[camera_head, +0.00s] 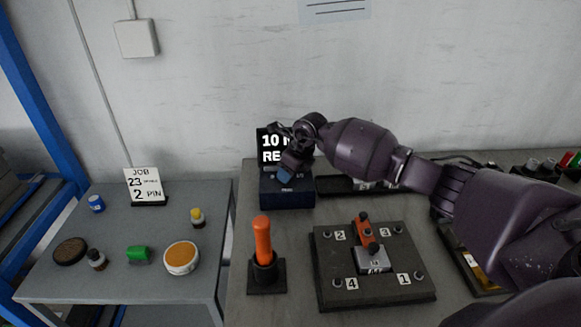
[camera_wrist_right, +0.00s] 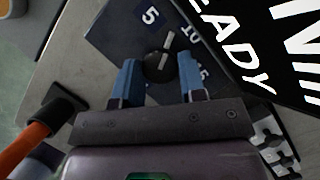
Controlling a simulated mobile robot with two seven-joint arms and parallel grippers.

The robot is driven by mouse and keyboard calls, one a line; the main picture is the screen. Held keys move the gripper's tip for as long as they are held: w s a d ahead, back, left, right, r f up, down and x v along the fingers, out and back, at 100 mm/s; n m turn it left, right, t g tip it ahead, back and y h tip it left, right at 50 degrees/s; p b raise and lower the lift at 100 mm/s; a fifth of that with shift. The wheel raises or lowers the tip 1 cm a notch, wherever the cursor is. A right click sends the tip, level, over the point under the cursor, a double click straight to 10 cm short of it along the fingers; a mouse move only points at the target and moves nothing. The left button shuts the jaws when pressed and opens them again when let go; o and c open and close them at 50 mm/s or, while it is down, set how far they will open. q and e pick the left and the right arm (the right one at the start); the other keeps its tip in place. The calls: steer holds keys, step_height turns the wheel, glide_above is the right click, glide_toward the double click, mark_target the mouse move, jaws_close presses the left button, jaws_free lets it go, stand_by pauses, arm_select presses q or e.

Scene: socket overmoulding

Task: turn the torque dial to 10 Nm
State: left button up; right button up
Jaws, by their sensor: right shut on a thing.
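The torque dial (camera_wrist_right: 157,67) is a small dark knob on the dark blue controller box (camera_head: 287,196). A white line runs across the knob and up between the printed 5 and 10 in the right wrist view; a 15 is partly hidden by a finger. My right gripper (camera_wrist_right: 160,80) has its two blue fingers on either side of the knob, shut on it. In the head view the right gripper (camera_head: 287,170) is over the box and hides the dial. The display (camera_head: 268,146) shows 10 and part of READY, the rest covered by my arm. My left gripper is out of view.
A fixture plate (camera_head: 330,288) with numbered corners and an orange-topped part stands in front. An orange-handled tool (camera_head: 263,240) stands in a black holder (camera_wrist_right: 70,103) to its left. A side table at left carries a JOB card (camera_head: 145,185), bottles and pads.

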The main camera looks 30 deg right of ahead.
steer(key=shift+r+m+p, duration=0.25)
steer(key=shift+m+p, duration=0.3)
steer(key=shift+m, duration=0.35)
steer(key=shift+a+m+t+h, duration=0.1)
steer(key=shift+m+t+h, duration=0.2)
steer(key=shift+m+h, duration=0.1)
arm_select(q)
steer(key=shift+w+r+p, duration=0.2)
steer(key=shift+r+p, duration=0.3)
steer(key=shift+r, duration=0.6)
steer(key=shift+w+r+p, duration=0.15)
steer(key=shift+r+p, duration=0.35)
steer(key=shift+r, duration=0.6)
arm_select(e)
steer(key=shift+f+m+h, duration=0.2)
steer(key=shift+m+h, duration=0.3)
steer(key=shift+m, duration=0.8)
steer(key=o, duration=0.9)
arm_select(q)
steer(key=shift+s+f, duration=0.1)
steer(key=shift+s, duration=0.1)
